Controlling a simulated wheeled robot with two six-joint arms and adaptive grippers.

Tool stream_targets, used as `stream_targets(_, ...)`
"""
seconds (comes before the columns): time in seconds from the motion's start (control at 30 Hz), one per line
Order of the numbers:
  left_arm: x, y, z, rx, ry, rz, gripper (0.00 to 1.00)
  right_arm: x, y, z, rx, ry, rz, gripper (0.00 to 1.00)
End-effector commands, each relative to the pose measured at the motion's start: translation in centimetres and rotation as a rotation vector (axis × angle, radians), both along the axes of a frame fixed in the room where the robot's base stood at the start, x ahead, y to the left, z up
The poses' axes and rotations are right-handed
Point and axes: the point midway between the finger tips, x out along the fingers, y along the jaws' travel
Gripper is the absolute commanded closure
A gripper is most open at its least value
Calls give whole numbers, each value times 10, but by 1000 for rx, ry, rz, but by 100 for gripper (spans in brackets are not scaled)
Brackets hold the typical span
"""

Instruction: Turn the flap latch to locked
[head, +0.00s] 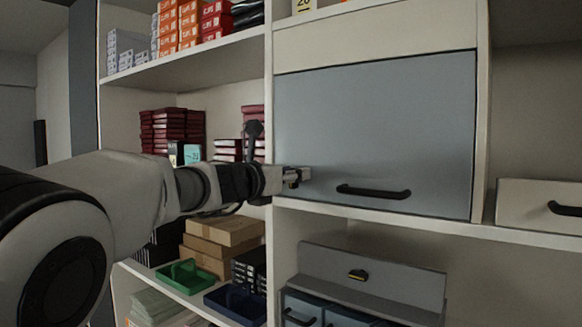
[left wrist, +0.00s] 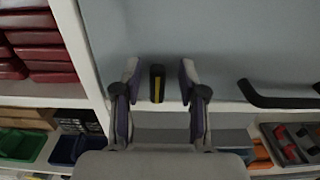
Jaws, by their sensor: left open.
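The closed blue-grey flap (head: 375,125) covers a compartment in the shelf unit and has a black bar handle (head: 373,191) near its lower edge. The flap latch (left wrist: 157,83), a small black knob with a yellow stripe, stands upright on the flap in the left wrist view, left of the handle. My left gripper (left wrist: 157,76) is open, with one finger on each side of the latch and a small gap visible on both sides. In the head view the left gripper (head: 294,176) is at the flap's lower left corner and largely hides the latch. My right gripper is not in view.
A cream drawer (head: 540,208) is at the right. A shelf upright (head: 269,90) borders the flap's left edge. Dark red boxes (head: 172,130) and green trays (head: 185,275) fill the left shelves.

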Motion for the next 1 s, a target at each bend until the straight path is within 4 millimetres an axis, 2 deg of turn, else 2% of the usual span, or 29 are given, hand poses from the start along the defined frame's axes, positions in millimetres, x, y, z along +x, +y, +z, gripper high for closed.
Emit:
stream_targets(0.1, 0, 0, -1, 0, 0, 0, 58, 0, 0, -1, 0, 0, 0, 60)
stream_targets(0.13, 0, 0, -1, 0, 0, 0, 62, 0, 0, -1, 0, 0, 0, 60)
stream_targets(0.23, 0, 0, -1, 0, 0, 0, 97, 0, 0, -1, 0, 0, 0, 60)
stream_targets(0.27, 0, 0, -1, 0, 0, 0, 100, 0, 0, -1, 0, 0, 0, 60)
stream_targets(0.67, 0, 0, -2, 19, -14, 0, 100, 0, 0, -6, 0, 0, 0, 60)
stream_targets(1.0, -2, -1, -6, 162, -119, 0, 100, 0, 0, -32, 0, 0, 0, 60)
